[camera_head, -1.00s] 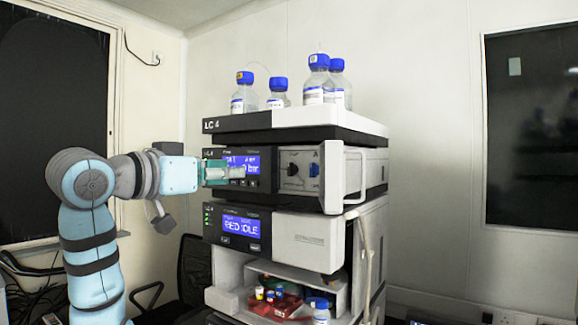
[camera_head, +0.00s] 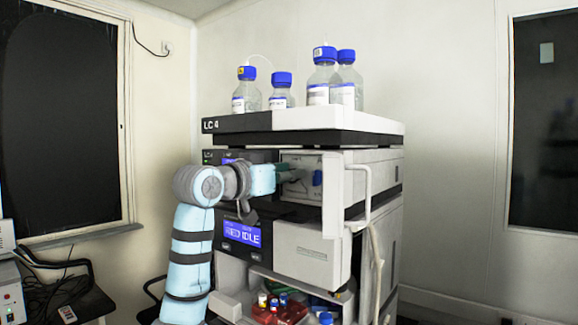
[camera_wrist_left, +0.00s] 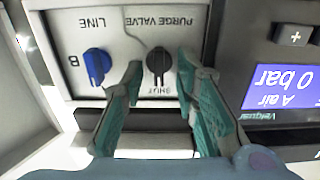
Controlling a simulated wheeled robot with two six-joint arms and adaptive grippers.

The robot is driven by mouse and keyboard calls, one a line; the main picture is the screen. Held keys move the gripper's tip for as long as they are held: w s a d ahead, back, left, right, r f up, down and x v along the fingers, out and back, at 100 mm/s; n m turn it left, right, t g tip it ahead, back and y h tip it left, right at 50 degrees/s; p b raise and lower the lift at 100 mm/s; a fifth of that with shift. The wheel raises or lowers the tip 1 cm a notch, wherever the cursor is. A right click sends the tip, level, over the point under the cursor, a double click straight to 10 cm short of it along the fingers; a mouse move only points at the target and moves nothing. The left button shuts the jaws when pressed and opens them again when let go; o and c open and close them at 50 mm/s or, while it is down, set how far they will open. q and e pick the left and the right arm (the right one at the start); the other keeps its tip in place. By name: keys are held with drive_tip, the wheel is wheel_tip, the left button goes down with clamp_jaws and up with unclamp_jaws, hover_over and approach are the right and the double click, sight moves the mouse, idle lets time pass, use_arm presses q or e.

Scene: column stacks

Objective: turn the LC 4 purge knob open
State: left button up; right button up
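The LC 4 stack (camera_head: 240,124) stands ahead of me with its pump module in the upper middle. In the left wrist view the black purge knob (camera_wrist_left: 158,65) sits on the grey front panel under upside-down "PURGE VALVE" lettering, with a "SHUT" mark beside it. My left gripper (camera_wrist_left: 159,63) is open, its teal fingers on either side of the knob in that view; I cannot tell whether they touch it. In the head view the gripper (camera_head: 287,174) covers much of the knob area. My right gripper is not in view.
A blue LINE knob (camera_wrist_left: 97,66) is close beside the left finger in the wrist view. A display (camera_wrist_left: 282,88) reads 0 bar. Blue-capped bottles (camera_head: 322,80) stand on top of the stack. A white handle (camera_head: 367,185) juts out at the right.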

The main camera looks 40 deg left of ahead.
use_arm(q)
drive_tip(key=shift+w, duration=0.2)
drive_tip(key=shift+s+r, duration=0.1)
drive_tip(key=shift+s, duration=0.35)
drive_tip(key=shift+s+r, duration=0.1)
drive_tip(key=shift+s, duration=0.15)
clamp_jaws()
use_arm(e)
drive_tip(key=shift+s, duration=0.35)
use_arm(q)
drive_tip(key=shift+n, duration=0.3)
drive_tip(key=n+b, duration=0.1)
drive_tip(key=n, duration=0.4)
drive_tip(key=n+b, duration=0.2)
drive_tip(key=n, duration=0.3)
drive_tip(key=n+b, duration=0.2)
drive_tip(key=n, duration=0.4)
drive_tip(key=shift+a+f, duration=0.3)
drive_tip(key=shift+a, duration=0.1)
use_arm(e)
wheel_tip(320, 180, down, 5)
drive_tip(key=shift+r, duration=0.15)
